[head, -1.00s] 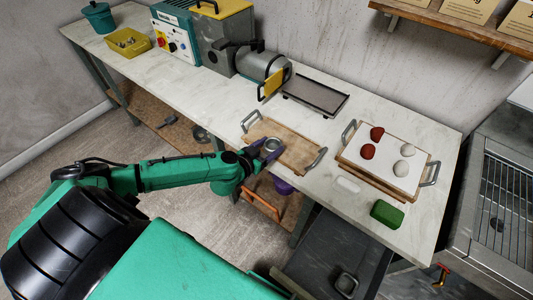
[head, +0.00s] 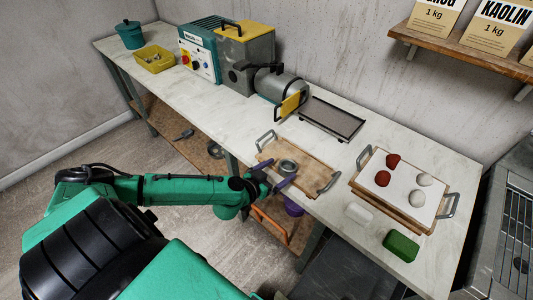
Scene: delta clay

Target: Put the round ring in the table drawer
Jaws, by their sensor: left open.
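The round ring (head: 287,167) is a small grey metal ring lying on the wooden tray (head: 311,178) in the middle of the table. My left gripper (head: 281,175) reaches in from the left at the tray's front edge. Its purple fingers are open, with the ring just beyond and roughly between the tips; I cannot tell whether they touch it. The table drawer (head: 345,272) is a dark, pulled-out drawer below the table's front edge, cut off by the bottom of the picture. My right gripper is out of view.
A board (head: 409,207) with red and white balls stands right of the tray. A white block (head: 358,213) and a green block (head: 401,246) lie near the front edge. A machine (head: 280,90) and a dark flat tray (head: 331,119) stand behind.

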